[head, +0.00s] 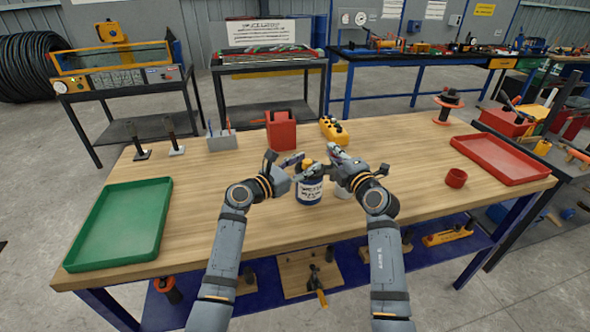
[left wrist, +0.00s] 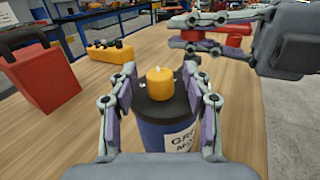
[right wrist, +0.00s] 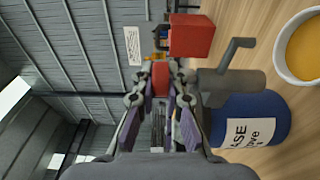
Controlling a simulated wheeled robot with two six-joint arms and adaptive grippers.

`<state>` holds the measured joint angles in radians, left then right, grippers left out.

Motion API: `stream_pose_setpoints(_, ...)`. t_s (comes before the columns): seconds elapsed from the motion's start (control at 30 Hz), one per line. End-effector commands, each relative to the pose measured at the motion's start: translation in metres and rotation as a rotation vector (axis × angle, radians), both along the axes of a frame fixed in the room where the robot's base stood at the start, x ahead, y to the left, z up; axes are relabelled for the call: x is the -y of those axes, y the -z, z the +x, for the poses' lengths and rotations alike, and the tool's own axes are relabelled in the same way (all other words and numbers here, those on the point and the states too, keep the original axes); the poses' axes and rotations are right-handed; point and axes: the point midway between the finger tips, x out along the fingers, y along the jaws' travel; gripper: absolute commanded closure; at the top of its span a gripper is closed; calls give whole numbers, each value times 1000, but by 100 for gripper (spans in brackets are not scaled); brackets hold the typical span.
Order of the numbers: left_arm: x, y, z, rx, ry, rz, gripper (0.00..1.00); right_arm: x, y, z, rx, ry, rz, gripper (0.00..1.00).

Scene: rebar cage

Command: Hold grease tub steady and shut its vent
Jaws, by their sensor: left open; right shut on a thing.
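The grease tub (head: 309,193) is blue with a white label and stands upright on the bench. Its dark lid (left wrist: 151,106) carries a yellow-orange cap (left wrist: 160,84). My left gripper (head: 297,162) is open, with its fingers on either side of the lid and cap in the left wrist view; whether they touch the tub, I cannot tell. My right gripper (right wrist: 160,92) is shut on a small red piece (right wrist: 160,74), held to the right of the tub and above the bench. The tub's blue side (right wrist: 262,108) also shows in the right wrist view. I cannot make out the vent.
A white cup with orange contents (right wrist: 304,50) stands close beside the tub. A red can (head: 281,131) and a yellow box (head: 334,129) stand behind. A green tray (head: 120,222) lies left, a red tray (head: 499,160) and red cup (head: 456,178) right. Bare wood lies between.

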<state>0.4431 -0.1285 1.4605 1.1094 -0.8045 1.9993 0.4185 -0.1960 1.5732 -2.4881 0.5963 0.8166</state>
Motion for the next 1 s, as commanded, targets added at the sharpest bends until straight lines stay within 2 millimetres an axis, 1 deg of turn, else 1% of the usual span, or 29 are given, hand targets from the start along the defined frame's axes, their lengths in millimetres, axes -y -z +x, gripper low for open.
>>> stream_pose_setpoints(0.3, -52, 3, -55, -2, 0, 6, 50, 0, 0, 0, 0, 1, -1, 100)
stream_pose_setpoints(0.4, -64, 2, -68, -2, 1, 5, 50, 0, 0, 0, 0, 1, -1, 100)
stream_pose_setpoints(0.5, -72, 1, -76, -1, 0, 4, 50, 0, 0, 0, 0, 0, -1, 100)
stream_pose_setpoints(0.63, -76, 1, -80, -1, 1, 1, 50, 0, 0, 0, 0, 0, -1, 100)
stream_pose_setpoints(0.87, -76, 1, -80, -2, 1, 1, 50, 0, 0, 0, 0, 1, -1, 100)
stream_pose_setpoints(0.93, -75, 2, -78, -6, 14, 3, 50, 0, 0, 0, 0, 1, -1, 100)
stream_pose_setpoints(1.0, -75, 8, -71, -25, 53, 9, 50, 0, 0, 0, 0, 1, -1, 100)
